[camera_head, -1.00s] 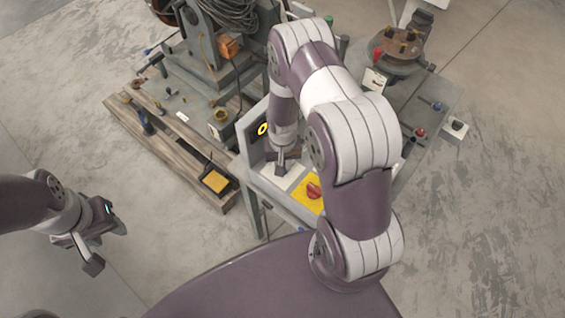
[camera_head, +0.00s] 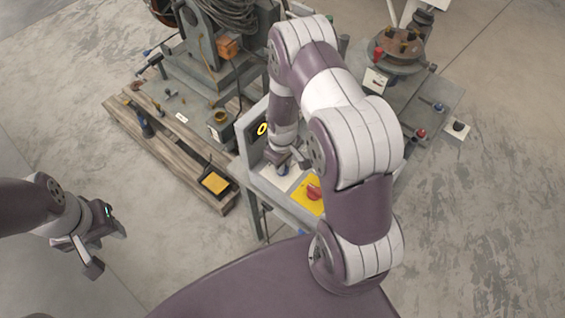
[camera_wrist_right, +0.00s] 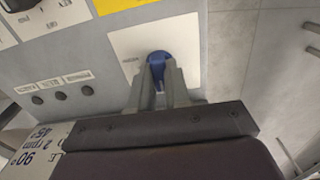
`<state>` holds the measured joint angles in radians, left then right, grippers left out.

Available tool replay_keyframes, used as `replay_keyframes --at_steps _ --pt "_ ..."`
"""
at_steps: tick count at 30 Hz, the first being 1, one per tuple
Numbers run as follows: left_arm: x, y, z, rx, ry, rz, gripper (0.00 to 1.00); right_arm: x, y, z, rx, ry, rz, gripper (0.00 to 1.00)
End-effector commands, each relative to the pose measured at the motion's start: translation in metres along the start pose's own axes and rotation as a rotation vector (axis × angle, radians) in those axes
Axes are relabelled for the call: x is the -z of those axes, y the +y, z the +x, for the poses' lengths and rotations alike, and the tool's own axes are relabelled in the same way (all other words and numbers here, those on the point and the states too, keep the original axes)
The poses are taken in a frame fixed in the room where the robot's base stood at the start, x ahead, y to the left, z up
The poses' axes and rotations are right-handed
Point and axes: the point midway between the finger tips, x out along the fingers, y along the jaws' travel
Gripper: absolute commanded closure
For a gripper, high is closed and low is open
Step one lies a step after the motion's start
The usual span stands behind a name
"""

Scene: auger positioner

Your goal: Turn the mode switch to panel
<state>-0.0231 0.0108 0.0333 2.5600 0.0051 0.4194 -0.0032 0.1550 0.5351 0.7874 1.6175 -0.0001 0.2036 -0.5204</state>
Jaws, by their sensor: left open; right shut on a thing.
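The mode switch is a blue knob (camera_wrist_right: 158,62) on a white plate (camera_wrist_right: 122,46) on the grey panel in the right wrist view. My right gripper (camera_wrist_right: 160,85) is shut on the blue knob, with one finger on each side of it. In the head view a bit of the blue knob (camera_head: 283,170) shows under my right gripper (camera_head: 287,163). The lettering on the plate is too small to read. My left gripper (camera_head: 98,243) is open and empty, away from the panel at the left.
A red rotary switch (camera_head: 314,192) on a yellow plate (camera_head: 302,203) sits close beside the mode switch. Several small dark buttons (camera_wrist_right: 61,96) line the panel. A wooden pallet (camera_head: 160,150) with machinery stands at the left, and a round turntable (camera_head: 398,52) at the back right.

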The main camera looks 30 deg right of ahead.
Motion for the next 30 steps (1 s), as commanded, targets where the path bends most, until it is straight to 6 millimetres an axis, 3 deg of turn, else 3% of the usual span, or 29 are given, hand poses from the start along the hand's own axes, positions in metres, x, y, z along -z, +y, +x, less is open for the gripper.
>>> replay_keyframes --at_steps 19,20,21,30 --pt "0.0000 0.0000 -0.0002 0.000 0.000 0.000 0.57 0.0047 0.0028 -0.0036 -0.008 0.012 -0.044 1.00" --pt "0.0000 0.0000 -0.0002 0.000 0.000 0.000 0.57 0.0047 0.0028 -0.0035 -0.008 0.012 -0.044 0.73" --pt "0.0000 0.0000 -0.0001 0.000 0.000 0.000 0.57 0.0044 0.0026 -0.0034 -0.007 0.012 -0.044 0.60" --pt "-0.0001 0.0000 0.0006 0.000 0.000 0.000 0.57 0.0019 0.0011 -0.0019 -0.003 0.005 -0.043 0.57"
